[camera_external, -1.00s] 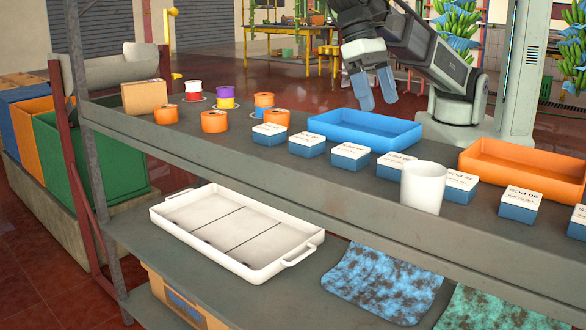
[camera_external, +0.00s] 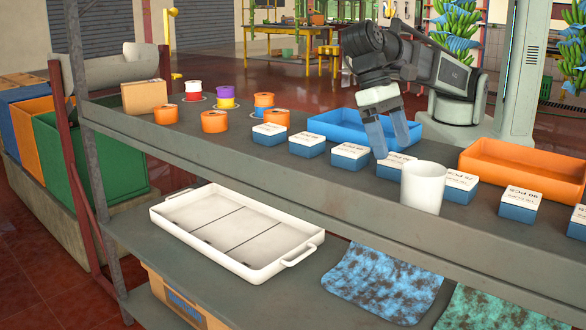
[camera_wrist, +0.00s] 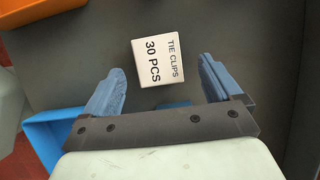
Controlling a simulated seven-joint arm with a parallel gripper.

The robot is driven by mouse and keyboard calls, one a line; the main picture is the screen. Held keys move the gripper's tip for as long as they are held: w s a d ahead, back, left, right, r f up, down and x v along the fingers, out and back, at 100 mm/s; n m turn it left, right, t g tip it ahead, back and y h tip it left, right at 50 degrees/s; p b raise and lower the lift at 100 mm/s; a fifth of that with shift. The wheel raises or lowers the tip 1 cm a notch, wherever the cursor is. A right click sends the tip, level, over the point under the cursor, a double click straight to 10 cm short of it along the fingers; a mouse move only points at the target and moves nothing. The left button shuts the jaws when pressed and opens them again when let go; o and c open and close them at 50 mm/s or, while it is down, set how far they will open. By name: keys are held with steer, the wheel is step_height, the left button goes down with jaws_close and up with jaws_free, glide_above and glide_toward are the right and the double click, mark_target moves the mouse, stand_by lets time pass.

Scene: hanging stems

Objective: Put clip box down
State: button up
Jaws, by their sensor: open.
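My gripper (camera_external: 391,147) is open over the row of clip boxes on the upper shelf. Its blue fingers point down at one white-topped, blue-sided clip box (camera_external: 390,171), just behind the white cup. In the wrist view, a clip box (camera_wrist: 159,61) marked "TIE CLIPS 30 PCS" lies slightly turned between and ahead of the open fingers (camera_wrist: 162,72), with gaps on both sides. I cannot tell how far above it the fingertips are. Other clip boxes stand in the row, such as one at the left (camera_external: 269,134) and one at the right (camera_external: 519,204).
A blue tray (camera_external: 330,132) and an orange tray (camera_external: 500,176) stand behind the row. A white cup (camera_external: 423,187) stands close in front. Several tape rolls (camera_external: 214,121) sit at the left. A white divided tray (camera_external: 172,221) is on the lower shelf.

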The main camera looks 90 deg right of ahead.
mark_target(397, 158)
steer(key=shift+x, duration=2.25)
steer(key=shift+s+r, duration=0.1)
steer(key=shift+s, duration=0.05)
steer(key=shift+c, duration=0.2)
steer(key=c, duration=1.1)
steer(key=shift+r, duration=0.1)
